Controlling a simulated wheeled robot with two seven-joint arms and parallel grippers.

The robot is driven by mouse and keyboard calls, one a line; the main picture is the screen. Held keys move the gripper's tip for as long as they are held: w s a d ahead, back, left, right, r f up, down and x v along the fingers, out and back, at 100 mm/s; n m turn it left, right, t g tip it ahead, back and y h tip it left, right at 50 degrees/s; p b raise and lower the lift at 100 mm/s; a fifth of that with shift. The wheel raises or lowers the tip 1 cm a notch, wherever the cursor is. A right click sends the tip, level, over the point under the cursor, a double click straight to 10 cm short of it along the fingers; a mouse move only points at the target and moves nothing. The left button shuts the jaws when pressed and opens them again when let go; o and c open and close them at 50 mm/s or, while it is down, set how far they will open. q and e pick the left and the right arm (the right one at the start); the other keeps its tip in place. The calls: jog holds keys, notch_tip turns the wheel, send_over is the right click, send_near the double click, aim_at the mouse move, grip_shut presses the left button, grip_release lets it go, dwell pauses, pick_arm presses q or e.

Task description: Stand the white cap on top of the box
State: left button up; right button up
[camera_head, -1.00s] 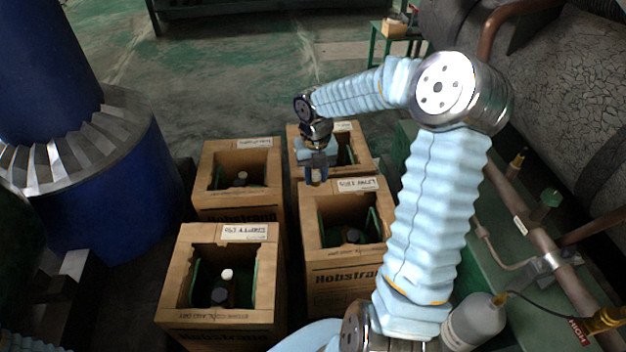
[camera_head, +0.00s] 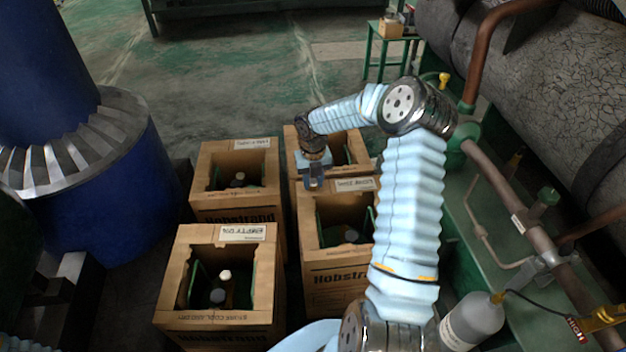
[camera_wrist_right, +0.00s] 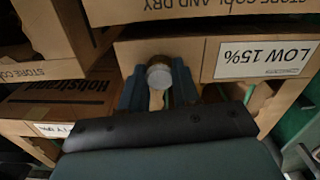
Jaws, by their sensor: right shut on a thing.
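My right gripper (camera_head: 314,184) points down at the rim between the two right-hand boxes, beside the label of the near right box (camera_head: 340,262). In the right wrist view my right gripper (camera_wrist_right: 158,88) has its blue fingers on either side of a small round whitish cap (camera_wrist_right: 160,76), with a brownish round part just behind it. The wrist view shows the box wall labelled LOW 15% (camera_wrist_right: 262,60) just beyond the fingers. I cannot tell whether the cap touches the box. My left gripper is not in view.
The near left box (camera_head: 180,318) holds a bottle with a white top (camera_head: 225,274) and a dark one. A far left box (camera_head: 205,185) and a far right box (camera_head: 358,145) stand behind. Pipes and a grey cylinder (camera_head: 474,320) stand at right; a blue column (camera_head: 110,200) at left.

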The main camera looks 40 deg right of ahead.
aim_at(313, 181)
jog(key=shift+f, duration=0.1)
jog(key=o, duration=1)
notch_tip(313, 181, up, 12)
jog(key=shift+r+p, duration=0.2)
jog(key=shift+p, duration=0.15)
